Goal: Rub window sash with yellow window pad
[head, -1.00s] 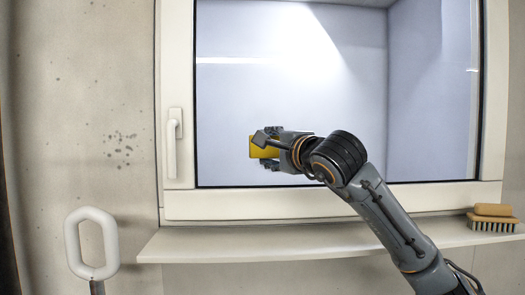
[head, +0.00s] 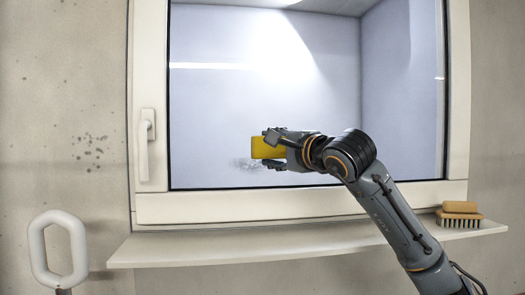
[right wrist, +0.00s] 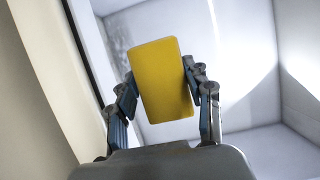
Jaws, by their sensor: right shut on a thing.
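The window sash (head: 300,206) is a white frame around a large pane, with a white handle (head: 147,145) on its left side. My right gripper (head: 272,149) is shut on the yellow window pad (head: 258,147) in front of the lower middle of the pane. The right wrist view shows the pad (right wrist: 162,80) upright and slightly tilted between both fingers (right wrist: 163,95). A greyish speckled patch (head: 246,164) shows on the pane beside and below the pad. I cannot tell whether the pad touches the glass. My left gripper is not in view.
A white sill (head: 290,243) runs below the window. A wooden brush (head: 460,215) with dark bristles lies on its right end. A white loop-shaped thing (head: 40,250) stands at the lower left before the concrete wall (head: 60,120).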

